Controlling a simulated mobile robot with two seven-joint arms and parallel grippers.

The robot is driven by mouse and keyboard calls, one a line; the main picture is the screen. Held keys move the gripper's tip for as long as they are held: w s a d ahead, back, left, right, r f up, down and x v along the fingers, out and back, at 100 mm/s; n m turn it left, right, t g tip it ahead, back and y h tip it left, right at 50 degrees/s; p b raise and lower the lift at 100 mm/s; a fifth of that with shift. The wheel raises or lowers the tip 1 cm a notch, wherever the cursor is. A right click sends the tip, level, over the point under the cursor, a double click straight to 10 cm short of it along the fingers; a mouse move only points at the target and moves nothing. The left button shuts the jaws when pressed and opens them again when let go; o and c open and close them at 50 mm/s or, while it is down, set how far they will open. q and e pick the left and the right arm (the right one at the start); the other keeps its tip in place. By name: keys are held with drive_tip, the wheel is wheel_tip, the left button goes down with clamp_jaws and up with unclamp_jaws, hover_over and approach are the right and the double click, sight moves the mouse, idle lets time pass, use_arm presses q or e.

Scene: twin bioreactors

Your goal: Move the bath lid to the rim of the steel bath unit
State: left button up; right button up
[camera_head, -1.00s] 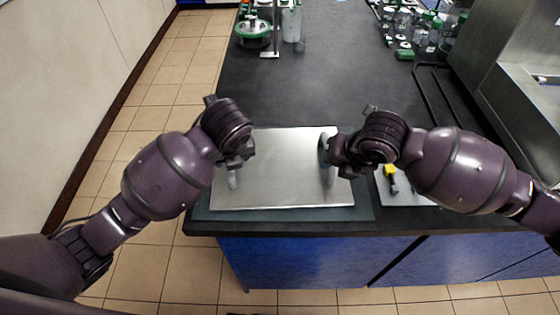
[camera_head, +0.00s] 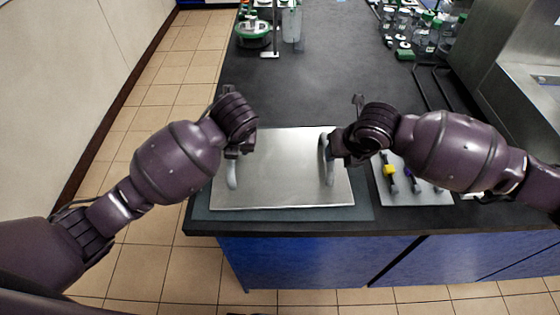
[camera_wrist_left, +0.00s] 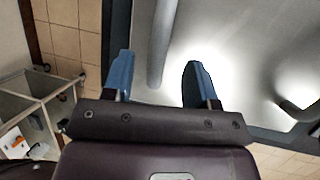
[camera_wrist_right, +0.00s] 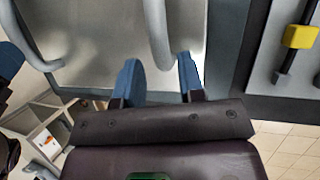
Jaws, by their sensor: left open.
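The bath lid (camera_head: 280,180) is a flat steel plate with two upright grey handles, lying at the front of the dark counter. My left gripper (camera_head: 236,155) is open at its left handle (camera_head: 231,175); in the left wrist view that handle (camera_wrist_left: 160,45) shows between the spread fingertips (camera_wrist_left: 160,75). My right gripper (camera_head: 337,160) is open at the right handle (camera_head: 326,160); in the right wrist view this handle (camera_wrist_right: 158,35) shows between the fingertips (camera_wrist_right: 160,70). Contact cannot be told. A steel unit (camera_head: 510,105) stands at the right; whether it is the bath unit is unclear.
A dark mat (camera_head: 362,205) shows around the lid. A grey panel (camera_head: 425,190) with coloured clamps, one yellow (camera_head: 390,169), lies to the right. Green-based glassware (camera_head: 253,35) and several bottles (camera_head: 425,30) stand farther back. The middle counter (camera_head: 320,85) is clear.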

use_arm(q)
drive_tip(key=x, duration=0.7)
drive_tip(key=shift+w+f, duration=0.15)
drive_tip(key=shift+f, duration=0.15)
use_arm(e)
drive_tip(key=x, duration=0.7)
drive_tip(key=shift+w+a+f, duration=0.1)
drive_tip(key=shift+f, duration=0.15)
use_arm(q)
drive_tip(key=c, duration=0.6)
use_arm(e)
drive_tip(key=c, duration=0.6)
use_arm(q)
clamp_jaws()
use_arm(e)
clamp_jaws()
